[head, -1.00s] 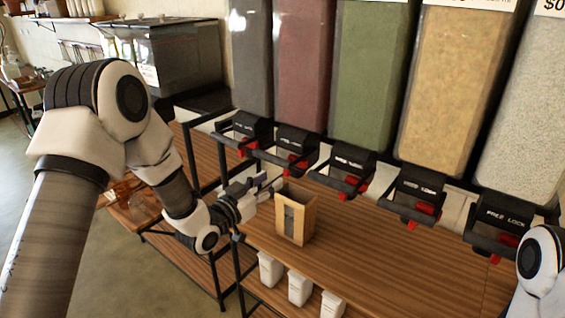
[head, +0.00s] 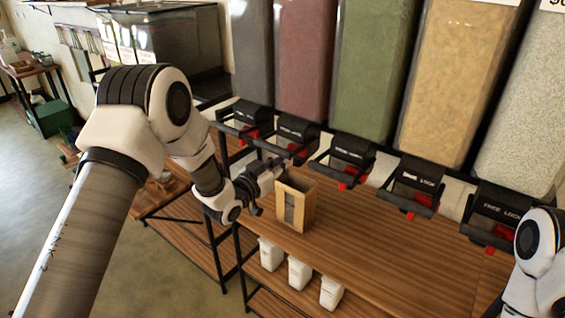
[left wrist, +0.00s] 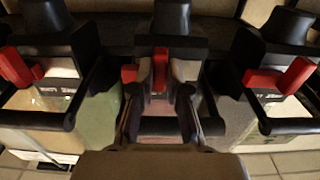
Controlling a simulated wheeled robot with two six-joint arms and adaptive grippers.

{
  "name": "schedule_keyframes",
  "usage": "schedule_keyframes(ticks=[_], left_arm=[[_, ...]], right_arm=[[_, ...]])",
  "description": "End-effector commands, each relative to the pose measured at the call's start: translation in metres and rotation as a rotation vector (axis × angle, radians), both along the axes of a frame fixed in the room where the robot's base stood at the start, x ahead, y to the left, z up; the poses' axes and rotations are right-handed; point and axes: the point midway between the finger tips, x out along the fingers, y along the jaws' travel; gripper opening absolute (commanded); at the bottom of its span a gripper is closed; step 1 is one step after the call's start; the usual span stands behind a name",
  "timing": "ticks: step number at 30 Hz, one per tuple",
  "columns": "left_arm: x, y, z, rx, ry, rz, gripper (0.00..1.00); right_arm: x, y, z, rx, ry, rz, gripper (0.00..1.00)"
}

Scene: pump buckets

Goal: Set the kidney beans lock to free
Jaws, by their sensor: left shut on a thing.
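The maroon bin (head: 303,60), second from the left in the head view, has a black dispenser (head: 296,127) under it with a red lock lever. The lettering on this dispenser is too small to read. My left gripper (head: 286,161) is raised to the front of this dispenser. In the left wrist view, the red lever (left wrist: 160,62) of the middle dispenser stands between the fingers of my left gripper (left wrist: 160,82), which are shut on it. The fingers hide part of the lever and its label. My right gripper is out of view.
Dispensers with red levers stand close on both sides, including the green bin's (head: 343,155). A wooden box (head: 296,203) stands on the shelf (head: 390,250) just below my left gripper. Three white containers (head: 300,273) sit lower down.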

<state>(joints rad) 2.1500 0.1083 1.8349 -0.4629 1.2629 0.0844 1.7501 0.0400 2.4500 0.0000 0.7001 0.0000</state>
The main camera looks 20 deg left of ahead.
Motion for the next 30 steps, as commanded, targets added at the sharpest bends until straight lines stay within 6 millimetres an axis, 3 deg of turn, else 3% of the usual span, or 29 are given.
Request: schedule_keyframes(ticks=[5,12,13,15,25,30], left_arm=[[0.008,0.021,-0.002,-0.001,-0.003,0.004,0.0],[0.008,0.022,0.001,-0.001,-0.002,0.004,0.0],[0.008,0.022,0.001,-0.001,-0.002,0.004,0.18],[0.008,0.022,0.001,-0.001,-0.003,0.004,0.41],[0.006,0.023,0.0,0.0,-0.001,0.002,0.41],[-0.017,0.033,0.0,-0.003,0.002,0.005,0.41]], right_arm=[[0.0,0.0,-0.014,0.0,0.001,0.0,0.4],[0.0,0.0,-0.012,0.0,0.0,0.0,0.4],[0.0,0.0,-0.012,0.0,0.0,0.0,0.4],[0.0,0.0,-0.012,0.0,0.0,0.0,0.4],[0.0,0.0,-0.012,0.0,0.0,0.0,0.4],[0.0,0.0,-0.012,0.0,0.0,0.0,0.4]])
